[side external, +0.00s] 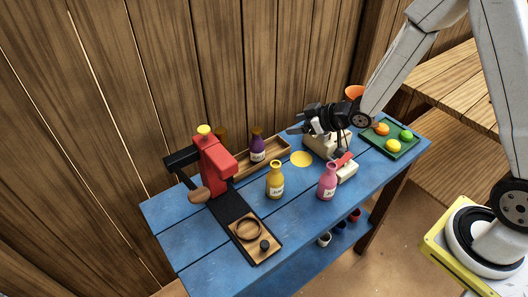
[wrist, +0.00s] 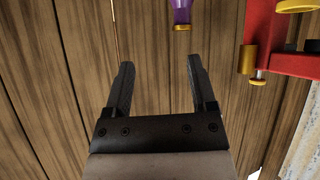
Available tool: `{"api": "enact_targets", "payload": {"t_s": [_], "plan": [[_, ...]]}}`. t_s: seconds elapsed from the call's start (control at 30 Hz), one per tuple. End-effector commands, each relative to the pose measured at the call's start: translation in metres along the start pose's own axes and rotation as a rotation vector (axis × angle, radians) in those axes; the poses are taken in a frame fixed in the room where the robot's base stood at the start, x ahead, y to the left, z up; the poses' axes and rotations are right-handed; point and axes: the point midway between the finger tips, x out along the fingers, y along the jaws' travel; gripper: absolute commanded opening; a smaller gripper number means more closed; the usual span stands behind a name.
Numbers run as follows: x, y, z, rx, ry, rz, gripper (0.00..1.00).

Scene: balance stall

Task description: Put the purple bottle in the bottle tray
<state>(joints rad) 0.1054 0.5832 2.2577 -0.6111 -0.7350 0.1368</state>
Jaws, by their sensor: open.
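The purple bottle (side external: 257,147), with a white label, appears to stand upright inside the wooden bottle tray (side external: 278,150) on the blue table, near the back wall. In the wrist view, part of the purple bottle (wrist: 181,12) shows at the top edge, beyond the fingertips and apart from them. My gripper (side external: 299,128) is raised above the table, to the right of the bottle and pointing left. In the wrist view my gripper (wrist: 161,64) is open, with nothing between its fingers.
A red press (side external: 213,165) stands left of the tray, with a black strip and wooden board (side external: 266,251) in front. A yellow bottle (side external: 275,182) and a pink bottle (side external: 327,183) stand in front. A green tray (side external: 408,149) with fruit is at right. A yellow disc (side external: 301,159) lies between.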

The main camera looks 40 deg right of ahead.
Motion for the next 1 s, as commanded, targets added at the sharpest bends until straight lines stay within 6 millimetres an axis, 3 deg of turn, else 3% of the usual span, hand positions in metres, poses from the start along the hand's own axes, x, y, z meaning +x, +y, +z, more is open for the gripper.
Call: {"api": "enact_targets", "payload": {"t_s": [0.37, 0.7, 1.0], "plan": [[-0.068, 0.003, 0.018, 0.123, -0.345, 0.187, 0.73], [-0.143, -0.032, 0.048, 0.302, -0.651, 0.217, 0.73], [-0.17, -0.052, 0.059, 0.375, -0.76, 0.194, 0.73]]}}
